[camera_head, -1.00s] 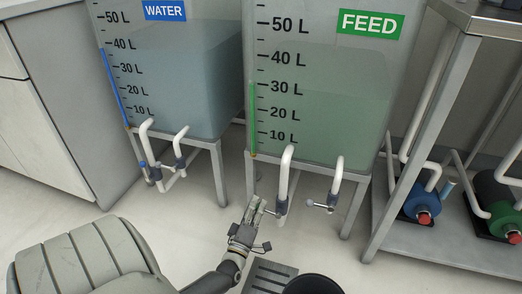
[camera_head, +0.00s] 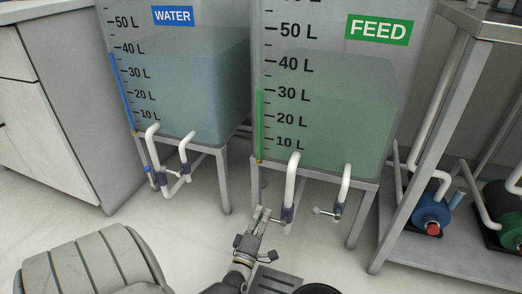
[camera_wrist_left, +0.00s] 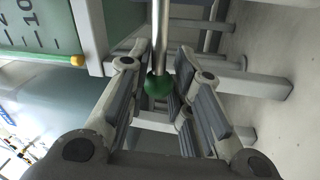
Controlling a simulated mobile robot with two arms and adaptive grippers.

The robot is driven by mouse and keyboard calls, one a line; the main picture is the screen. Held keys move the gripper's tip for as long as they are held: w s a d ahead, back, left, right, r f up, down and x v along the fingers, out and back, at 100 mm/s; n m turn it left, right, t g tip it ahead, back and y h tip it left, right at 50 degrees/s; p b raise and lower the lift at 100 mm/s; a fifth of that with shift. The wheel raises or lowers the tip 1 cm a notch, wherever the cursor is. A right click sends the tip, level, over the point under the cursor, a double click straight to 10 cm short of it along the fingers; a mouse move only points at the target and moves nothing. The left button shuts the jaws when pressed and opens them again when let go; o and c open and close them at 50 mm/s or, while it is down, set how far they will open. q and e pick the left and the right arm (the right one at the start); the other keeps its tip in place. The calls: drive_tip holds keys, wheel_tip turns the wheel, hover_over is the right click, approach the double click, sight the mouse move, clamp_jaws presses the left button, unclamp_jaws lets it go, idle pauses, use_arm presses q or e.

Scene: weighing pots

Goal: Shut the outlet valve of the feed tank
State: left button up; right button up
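The feed tank (camera_head: 330,120) is a clear tank of green liquid with a green FEED label, on a grey stand. Two white pipes come down from it, each with a valve: a left valve (camera_head: 287,215) and a right valve (camera_head: 337,210) with a pale-tipped lever. My left gripper (camera_head: 264,213) is at the handle of the left valve. In the left wrist view, a green ball knob (camera_wrist_left: 158,85) on a metal rod lies between the fingers (camera_wrist_left: 160,75), which stand apart with visible gaps beside the knob. My right gripper is out of view.
The water tank (camera_head: 190,85) stands to the left, with its own pipes and blue-knobbed valve. A metal rack (camera_head: 415,235) with a blue pump (camera_head: 430,213) is at the right. A dark round thing shows at the bottom edge. The floor between the tank stands is clear.

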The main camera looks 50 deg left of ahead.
sight(262, 214)
use_arm(q)
drive_tip(key=o, duration=0.4)
drive_tip(key=shift+f, duration=0.1)
wheel_tip(262, 214, up, 10)
drive_tip(key=shift+r, duration=0.1)
idle(0.4)
drive_tip(key=shift+c, duration=0.5)
